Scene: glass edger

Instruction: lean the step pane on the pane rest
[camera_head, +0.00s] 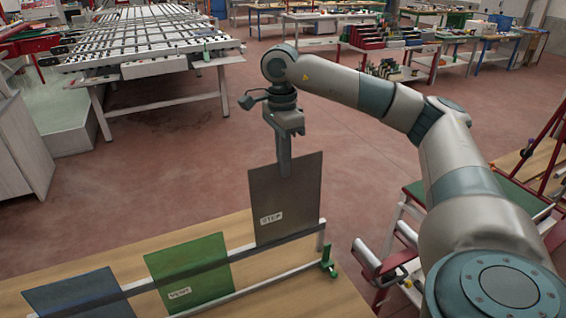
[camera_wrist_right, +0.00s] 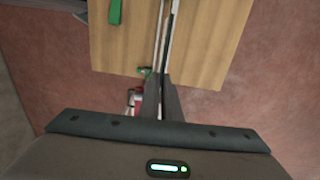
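The step pane (camera_head: 285,200) is a grey-brown sheet with a white label, standing almost upright at the right end of the pane rest (camera_head: 329,268). Its lower edge is at the rest's upper rail; I cannot tell whether it touches. My right gripper (camera_head: 284,168) comes from above and is shut on the pane's top edge. In the right wrist view its two dark fingers (camera_wrist_right: 162,98) have a thin pale strip between them, with the rest beyond. My left gripper is not in view.
A green pane (camera_head: 190,262) and a blue pane (camera_head: 80,298) stand in the rest to the left. The wooden table (camera_head: 195,238) carries the rest. A red-framed stand (camera_head: 405,262) with rollers is close on the right. Open floor lies beyond the table.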

